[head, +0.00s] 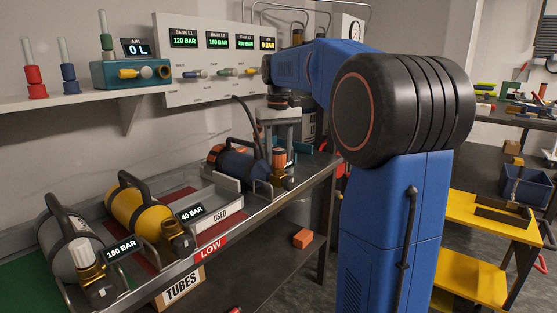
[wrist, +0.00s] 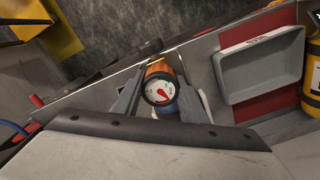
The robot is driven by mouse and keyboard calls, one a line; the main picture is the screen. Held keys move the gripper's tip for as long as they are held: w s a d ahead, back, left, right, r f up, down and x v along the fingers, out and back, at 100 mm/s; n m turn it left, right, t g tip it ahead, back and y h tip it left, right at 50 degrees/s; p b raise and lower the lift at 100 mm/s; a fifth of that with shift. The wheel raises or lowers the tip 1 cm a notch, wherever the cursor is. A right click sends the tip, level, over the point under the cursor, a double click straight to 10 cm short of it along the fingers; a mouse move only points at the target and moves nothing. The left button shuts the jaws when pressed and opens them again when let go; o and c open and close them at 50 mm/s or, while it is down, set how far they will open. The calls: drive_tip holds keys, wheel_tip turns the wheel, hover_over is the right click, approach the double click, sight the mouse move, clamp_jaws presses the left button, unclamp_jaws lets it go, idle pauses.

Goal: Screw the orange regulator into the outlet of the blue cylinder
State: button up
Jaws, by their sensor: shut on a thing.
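The blue cylinder (head: 238,166) lies in the rack at the far end of the bench, with a dark handle over it. Its brass outlet (head: 283,181) faces the front edge. My gripper (head: 279,143) points down over the outlet and is shut on the orange regulator (head: 279,158). In the wrist view the regulator (wrist: 158,69) sits between the two fingers, its white gauge with a red needle (wrist: 160,91) facing the camera. The regulator is right at the top of the outlet in the head view. I cannot tell whether the threads are engaged.
A yellow cylinder (head: 138,211) and a grey cylinder (head: 67,243) lie nearer in the rack, at left. A pale tray marked USED (head: 232,200) stands between the yellow and blue cylinders. The wall panel (head: 210,92) with small valves stands behind my arm.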

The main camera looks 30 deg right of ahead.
drive_tip(key=m, duration=0.5)
drive_tip(key=shift+m, duration=0.4)
drive_tip(key=o, duration=1.3)
wheel_tip(320, 180, up, 17)
drive_tip(key=shift+r, duration=0.2)
drive_tip(key=s+a+f+n+t, duration=0.1)
drive_tip(key=s+a+f+n, duration=0.1)
drive_tip(key=s+a+f, duration=0.45)
drive_tip(key=s+a+f+n+t, duration=0.2)
drive_tip(key=s+a+f, duration=0.2)
drive_tip(key=s+f, duration=0.45)
drive_tip(key=s+a+f+n, duration=0.1)
drive_tip(key=s+f, duration=0.4)
drive_tip(key=f, duration=0.2)
drive_tip(key=s+a+f+n+t, duration=0.1)
drive_tip(key=s+a+f, duration=0.1)
drive_tip(key=s+f, duration=0.3)
drive_tip(key=s+a+f+n, duration=0.2)
drive_tip(key=s+f, duration=0.3)
drive_tip(key=f, duration=0.4)
drive_tip(key=shift+s+a+t, duration=0.1)
drive_tip(key=shift+a+t, duration=0.05)
drive_tip(key=shift+t, duration=0.25)
